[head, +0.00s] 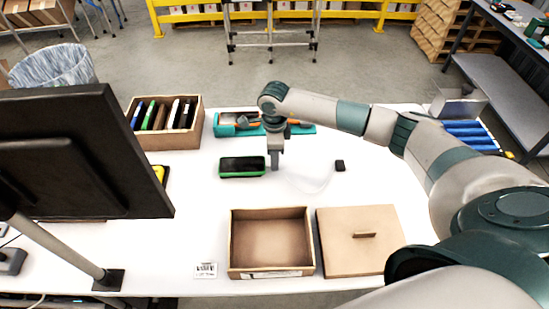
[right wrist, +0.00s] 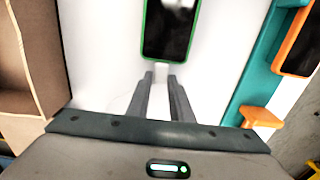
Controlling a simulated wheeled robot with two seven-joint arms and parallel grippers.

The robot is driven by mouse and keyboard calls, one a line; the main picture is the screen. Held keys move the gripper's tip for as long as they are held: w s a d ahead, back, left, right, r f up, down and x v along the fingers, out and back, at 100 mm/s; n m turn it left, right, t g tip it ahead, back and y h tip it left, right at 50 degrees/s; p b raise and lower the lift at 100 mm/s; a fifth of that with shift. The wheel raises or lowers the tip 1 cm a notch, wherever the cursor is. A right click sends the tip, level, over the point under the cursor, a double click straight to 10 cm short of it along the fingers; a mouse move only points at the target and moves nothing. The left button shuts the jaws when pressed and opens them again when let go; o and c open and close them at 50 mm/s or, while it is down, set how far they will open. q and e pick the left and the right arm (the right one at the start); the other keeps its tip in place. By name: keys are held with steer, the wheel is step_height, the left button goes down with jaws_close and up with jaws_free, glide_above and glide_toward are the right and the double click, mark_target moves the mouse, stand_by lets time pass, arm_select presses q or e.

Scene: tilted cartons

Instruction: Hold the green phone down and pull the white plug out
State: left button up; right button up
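The green phone (head: 242,166) lies on the white table with its dark screen up. In the right wrist view the phone (right wrist: 171,28) is at the top, and the white plug (right wrist: 161,72) sits at its near end. My right gripper (head: 275,166) points down just right of the phone. In the right wrist view its two fingers (right wrist: 161,84) are apart, with the plug between or just beyond their tips; I see no clear contact. The plug is hidden by the gripper in the head view. My left gripper is out of view.
A pale cable runs right to a black block (head: 340,166). A teal tray (head: 303,130) and a carton of upright devices (head: 188,138) stand behind. An open box (head: 270,269) and a lid (head: 358,255) lie in front. A monitor (head: 80,150) blocks the left.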

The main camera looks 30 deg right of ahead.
jaws_close()
steer(key=o, duration=0.7)
jaws_free()
steer(key=shift+c, duration=0.2)
steer(key=shift+r, duration=0.1)
steer(key=shift+r+b, duration=0.3)
steer(key=shift+r, duration=0.2)
step_height(320, 180, up, 16)
steer(key=b, duration=0.5)
steer(key=shift+r+b, duration=0.15)
steer(key=shift+b, duration=0.2)
